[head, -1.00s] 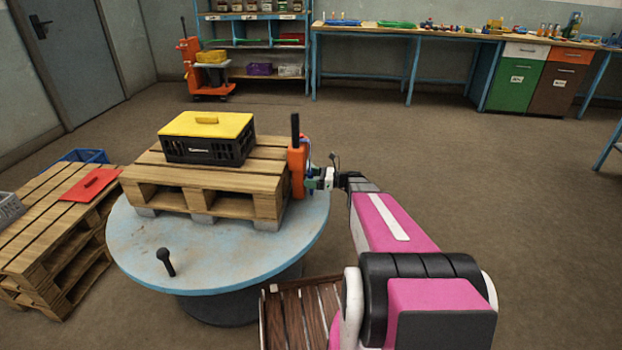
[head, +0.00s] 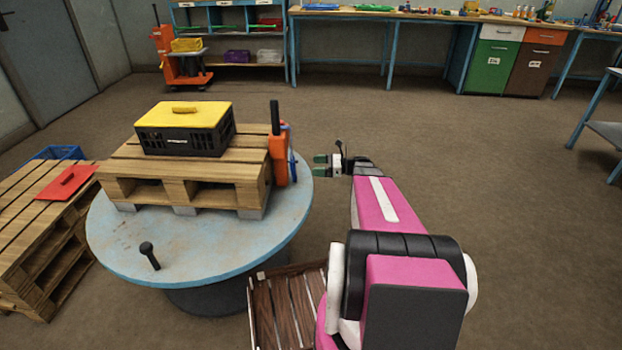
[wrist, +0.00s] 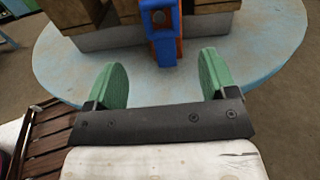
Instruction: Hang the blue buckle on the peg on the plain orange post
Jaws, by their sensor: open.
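The orange post (head: 278,158) with a black upper part stands against the right side of the wooden pallet on the round table. The blue buckle (head: 292,168) is upright at the post's right side. In the wrist view the blue buckle (wrist: 165,38) is in front of the orange post (wrist: 180,42), with a dark round end showing in its upper part, which looks like the peg. My gripper (head: 320,164) is to the right of the buckle with a gap between them. In the wrist view my gripper (wrist: 164,75) has its green fingers apart, with nothing between them.
A black crate with a yellow lid (head: 185,130) sits on the pallet (head: 185,175). A brown slatted crate (head: 285,310) is below my arm.

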